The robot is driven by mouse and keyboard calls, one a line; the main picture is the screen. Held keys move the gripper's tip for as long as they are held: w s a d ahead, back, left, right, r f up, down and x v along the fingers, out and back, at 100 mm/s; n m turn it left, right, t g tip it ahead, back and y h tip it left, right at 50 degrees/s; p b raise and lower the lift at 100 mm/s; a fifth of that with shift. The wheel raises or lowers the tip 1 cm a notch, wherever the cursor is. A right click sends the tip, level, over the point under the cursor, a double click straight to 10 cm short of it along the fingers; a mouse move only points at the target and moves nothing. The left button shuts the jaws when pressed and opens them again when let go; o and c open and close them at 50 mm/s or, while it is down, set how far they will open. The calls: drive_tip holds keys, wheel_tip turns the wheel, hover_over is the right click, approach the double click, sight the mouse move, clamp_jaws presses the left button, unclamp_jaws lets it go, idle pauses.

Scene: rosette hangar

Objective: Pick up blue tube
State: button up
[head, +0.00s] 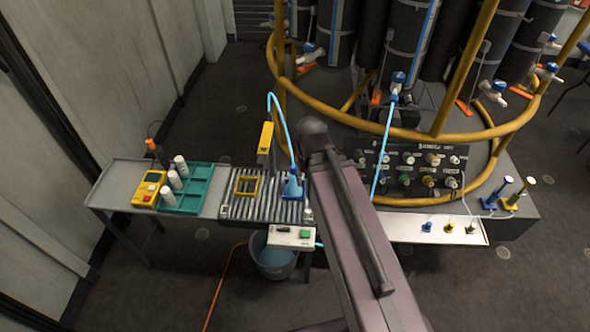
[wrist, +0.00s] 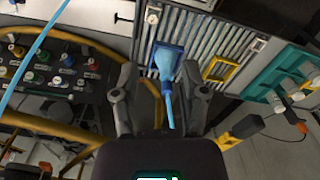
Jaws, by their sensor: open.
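A light blue tube (head: 281,118) rises from a blue funnel-shaped fitting (head: 292,187) on the roller conveyor and arches over at its top. In the wrist view, the blue fitting (wrist: 165,60) and the light blue tube (wrist: 169,105) appear between the two fingers of my gripper (wrist: 160,84). The gripper is open and holds nothing. I cannot tell how far the tube lies from the fingers in depth. In the head view, my arm hides the gripper. A second light blue hose (head: 385,145) runs down across the connector panel.
The roller conveyor (head: 240,207) carries a yellow frame (head: 246,186). A teal tray (head: 198,190) with white cylinders and a yellow device (head: 149,188) stand left. Yellow rails (head: 440,134) and the connector panel (head: 415,165) are right.

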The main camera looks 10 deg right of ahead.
drive_tip(key=shift+a, duration=0.15)
drive_tip(key=o, duration=0.3)
drive_tip(key=n, duration=0.3)
hover_over(295, 166)
drive_tip(key=shift+w+r+p, duration=0.15)
drive_tip(key=shift+r+p, duration=0.15)
drive_tip(key=shift+f, duration=0.1)
wheel_tip(295, 166, down, 8)
drive_tip(key=b, duration=0.8)
drive_tip(key=shift+f+b, duration=0.2)
drive_tip(key=shift+b, duration=0.1)
drive_tip(key=shift+f, duration=0.15)
